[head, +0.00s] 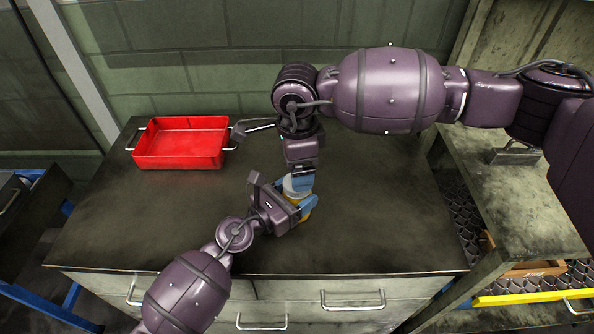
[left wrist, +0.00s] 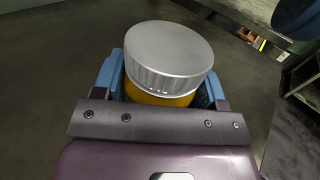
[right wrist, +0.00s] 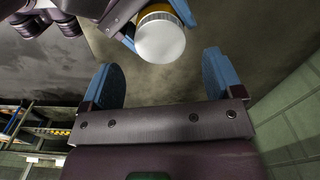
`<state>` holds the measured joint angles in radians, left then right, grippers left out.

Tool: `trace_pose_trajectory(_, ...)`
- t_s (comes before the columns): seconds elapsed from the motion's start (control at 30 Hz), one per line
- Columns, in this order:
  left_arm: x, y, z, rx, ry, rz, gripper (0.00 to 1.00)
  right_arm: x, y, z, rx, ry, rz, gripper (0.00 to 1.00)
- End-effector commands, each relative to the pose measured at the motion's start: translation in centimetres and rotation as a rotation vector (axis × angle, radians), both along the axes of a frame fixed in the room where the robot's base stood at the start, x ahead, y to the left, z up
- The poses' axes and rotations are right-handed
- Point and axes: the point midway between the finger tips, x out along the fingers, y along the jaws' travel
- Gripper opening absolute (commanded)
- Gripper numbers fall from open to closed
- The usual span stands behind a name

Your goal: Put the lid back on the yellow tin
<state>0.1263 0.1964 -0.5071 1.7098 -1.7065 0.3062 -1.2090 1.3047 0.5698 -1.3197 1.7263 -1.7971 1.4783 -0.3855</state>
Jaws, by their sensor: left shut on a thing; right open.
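The yellow tin (left wrist: 152,97) is between the blue fingers of my left gripper (left wrist: 165,90), which is shut on it. The silver lid (left wrist: 168,52), with a ridged rim, lies over the tin's top; I cannot tell whether it is fully seated. In the head view the tin (head: 304,215) and lid (head: 296,187) are partly hidden by both grippers near the middle of the worktop. My right gripper (right wrist: 162,72) is open and empty. In the right wrist view the pale lid (right wrist: 160,40) is just beyond its fingertips, with the tin (right wrist: 153,10) behind it.
A red tray (head: 185,160) with metal handles stands empty at the back left of the dark worktop (head: 150,220). The worktop's right part is clear. A shelf unit (head: 520,215) stands to the right, and a wall is behind. Drawers with handles are below the front edge.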

Motion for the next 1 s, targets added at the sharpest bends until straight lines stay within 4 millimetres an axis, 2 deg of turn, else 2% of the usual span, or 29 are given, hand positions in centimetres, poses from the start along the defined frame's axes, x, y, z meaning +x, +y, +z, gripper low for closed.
trace_pose_trajectory(0.2,0.0,0.0,0.0,0.000,0.000,0.000,0.00,0.0,0.0,0.0,0.000,0.001,-0.001,0.86)
trace_pose_trajectory(0.27,0.0,0.0,0.0,0.000,0.000,0.000,0.00,0.0,0.0,0.1,-0.001,-0.001,0.000,0.82)
trace_pose_trajectory(0.37,0.0,0.0,0.0,-0.001,0.001,0.000,0.00,0.4,0.1,0.8,-0.002,-0.017,0.002,0.82)
trace_pose_trajectory(0.47,0.0,0.0,0.0,-0.001,0.001,0.000,0.00,1.0,0.0,2.3,-0.011,-0.042,0.024,0.82)
trace_pose_trajectory(0.67,0.0,0.0,0.0,-0.001,0.001,0.000,0.00,0.7,-0.1,3.6,-0.016,-0.029,0.268,0.82)
trace_pose_trajectory(0.8,0.0,0.0,0.0,-0.001,0.001,0.000,0.00,0.2,-0.1,3.5,-0.009,-0.008,0.421,0.82)
trace_pose_trajectory(1.0,0.0,0.0,0.0,0.000,0.000,0.000,0.00,0.0,0.0,3.5,0.000,0.001,0.544,0.82)
